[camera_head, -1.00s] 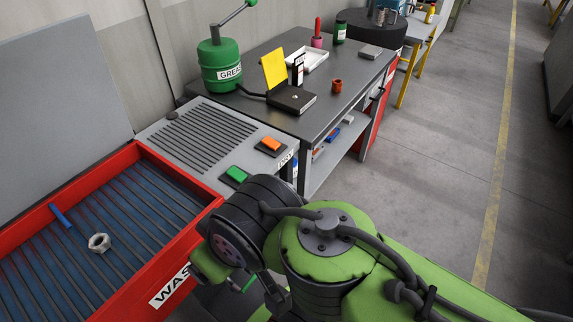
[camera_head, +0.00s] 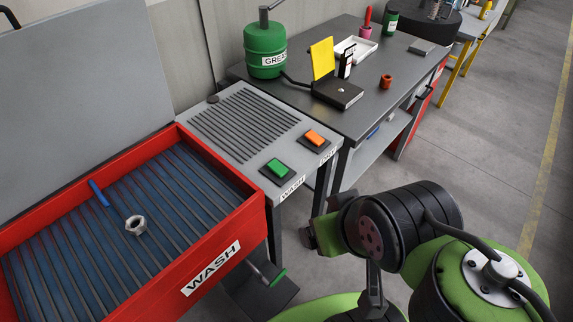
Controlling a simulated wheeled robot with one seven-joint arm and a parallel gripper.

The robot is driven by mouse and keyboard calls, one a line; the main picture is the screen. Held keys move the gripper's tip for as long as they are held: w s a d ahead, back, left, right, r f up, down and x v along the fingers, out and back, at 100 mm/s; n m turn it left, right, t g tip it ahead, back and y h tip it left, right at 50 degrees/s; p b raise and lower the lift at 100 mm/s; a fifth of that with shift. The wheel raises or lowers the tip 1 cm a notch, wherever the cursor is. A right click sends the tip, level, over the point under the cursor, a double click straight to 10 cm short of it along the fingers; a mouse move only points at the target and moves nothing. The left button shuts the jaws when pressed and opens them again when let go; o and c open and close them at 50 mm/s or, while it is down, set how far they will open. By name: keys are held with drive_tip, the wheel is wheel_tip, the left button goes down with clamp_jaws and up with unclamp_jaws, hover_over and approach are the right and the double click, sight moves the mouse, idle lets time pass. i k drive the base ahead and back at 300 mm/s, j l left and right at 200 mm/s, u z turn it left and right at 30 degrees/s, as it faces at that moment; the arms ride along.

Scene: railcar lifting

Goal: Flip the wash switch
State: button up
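The green switch (camera_head: 277,167) sits in a dark base on the grey panel, right of the red wash basin (camera_head: 214,232), with a WASH label on the panel edge below it. An orange switch (camera_head: 315,137) sits behind it to the right, over a partly visible label. A metal nut (camera_head: 136,224) lies on the basin's slatted floor. My arm is at the lower right, and its end (camera_head: 310,232) is right of and in front of the green switch, apart from it. The fingers are too unclear to tell open from shut.
A blue stick (camera_head: 99,192) lies in the basin, whose grey lid (camera_head: 75,70) stands open. A dark table (camera_head: 300,84) behind holds a green grease pot (camera_head: 265,50), a yellow plate (camera_head: 321,58) and a red-brown cup (camera_head: 386,81). A green-tipped pedal (camera_head: 277,278) is below the basin.

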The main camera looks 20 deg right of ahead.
sight(281, 171)
drive_tip(key=i+l+u, duration=0.15)
drive_tip(key=u, duration=0.3)
drive_tip(key=i+l+u, duration=0.1)
drive_tip(key=l+u, duration=0.15)
drive_tip(key=u, duration=0.15)
drive_tip(key=l+u, duration=0.25)
drive_tip(key=u, duration=0.2)
drive_tip(key=i+l+u, duration=0.1)
drive_tip(key=l+u, duration=0.15)
drive_tip(key=u, duration=0.15)
drive_tip(key=l+u, duration=0.25)
drive_tip(key=u, duration=0.2)
